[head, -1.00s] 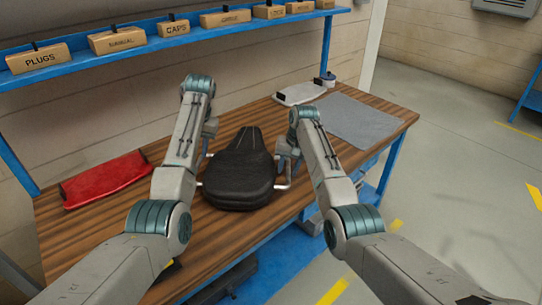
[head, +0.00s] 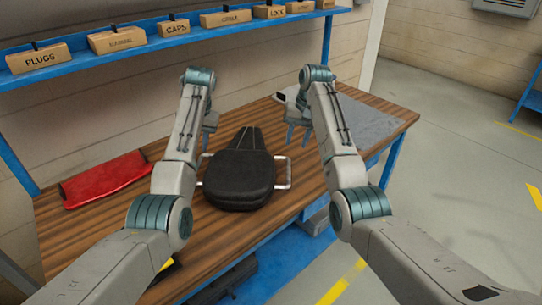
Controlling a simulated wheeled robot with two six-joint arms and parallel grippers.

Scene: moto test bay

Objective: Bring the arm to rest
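My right gripper (head: 297,136) hangs above the bench, to the right of and behind the black seat (head: 240,175), apart from it. Its two fingers point down with a gap between them and nothing in it. My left arm stands to the left of the seat. My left gripper (head: 208,130) is mostly hidden behind its own arm, so its fingers are hard to read. The seat lies on the wooden bench (head: 120,230), with a pale metal handle on each side, the right one (head: 284,172) in clear view.
A red panel (head: 105,180) lies at the bench's left. A grey mat (head: 365,122) covers the back right, with a pale item partly behind my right arm. A blue shelf (head: 120,48) with labelled boxes runs above the bench. The floor at right is clear.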

